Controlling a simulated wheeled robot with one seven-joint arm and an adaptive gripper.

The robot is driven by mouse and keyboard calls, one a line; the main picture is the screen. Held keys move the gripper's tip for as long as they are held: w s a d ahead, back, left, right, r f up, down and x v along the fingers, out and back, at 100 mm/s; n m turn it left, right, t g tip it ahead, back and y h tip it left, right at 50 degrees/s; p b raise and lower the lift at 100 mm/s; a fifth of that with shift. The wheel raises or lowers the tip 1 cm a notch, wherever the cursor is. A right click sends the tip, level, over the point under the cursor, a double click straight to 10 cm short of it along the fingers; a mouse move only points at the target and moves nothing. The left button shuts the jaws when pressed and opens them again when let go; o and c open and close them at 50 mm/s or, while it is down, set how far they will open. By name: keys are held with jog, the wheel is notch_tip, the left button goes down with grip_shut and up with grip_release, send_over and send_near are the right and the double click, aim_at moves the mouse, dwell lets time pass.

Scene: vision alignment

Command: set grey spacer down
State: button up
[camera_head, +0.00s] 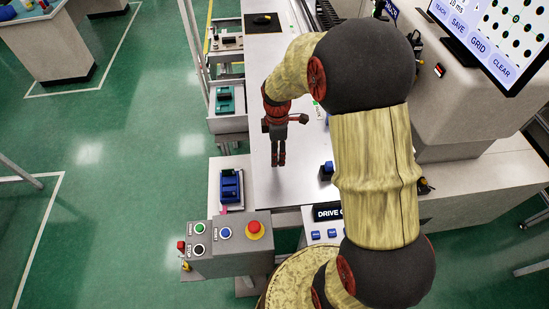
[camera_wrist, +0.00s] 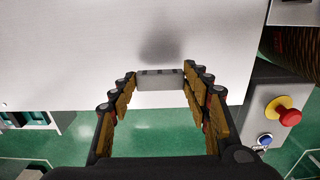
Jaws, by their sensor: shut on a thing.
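The grey spacer (camera_wrist: 160,82) is a small grey block with darker marks along its top edge, seen in the wrist view. My gripper (camera_wrist: 158,77) is shut on it, with one fingertip at each end. A soft dark shadow lies on the pale metal table (camera_wrist: 80,50) beyond the spacer, and the spacer appears to be held above the surface. In the head view my gripper (camera_head: 278,162) points down over the left part of the pale table (camera_head: 300,180). I cannot make out the spacer in that view.
A control box (camera_head: 227,245) with a red emergency button stands at the table's near left corner. A blue block (camera_head: 327,170) sits right of my gripper. A blue tray (camera_head: 230,186) lies off the left edge. A monitor (camera_head: 495,40) stands at upper right.

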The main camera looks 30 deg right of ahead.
jog(key=shift+w+a+f, duration=0.1)
jog(key=shift+w+f, duration=0.1)
jog(key=shift+f, duration=0.8)
jog(key=shift+w+a+f, duration=0.1)
jog(key=shift+w+f, duration=0.05)
jog(key=shift+f, duration=0.85)
jog(key=shift+f+b, duration=0.2)
jog(key=shift+b, duration=0.1)
jog(key=o, duration=0.9)
jog(key=shift+o, duration=0.2)
jog(key=shift+r, duration=0.15)
notch_tip(320, 180, up, 12)
jog(key=shift+r+p, duration=0.15)
jog(key=shift+p, duration=0.5)
jog(key=s+a+r+m+t, duration=0.1)
jog(key=s+a+r+m, duration=0.25)
jog(key=r, duration=0.25)
jog(key=s+a+r+m+t, duration=0.2)
jog(key=s+a+r+m, duration=0.1)
jog(key=s+r, duration=0.3)
jog(key=s+a+r+m+t, duration=0.2)
jog(key=s+a+r+m, duration=0.2)
jog(key=s+m, duration=0.3)
jog(key=s+r, duration=0.1)
jog(key=s, duration=0.3)
jog(key=shift+r+t, duration=0.15)
jog(key=shift+t, duration=0.15)
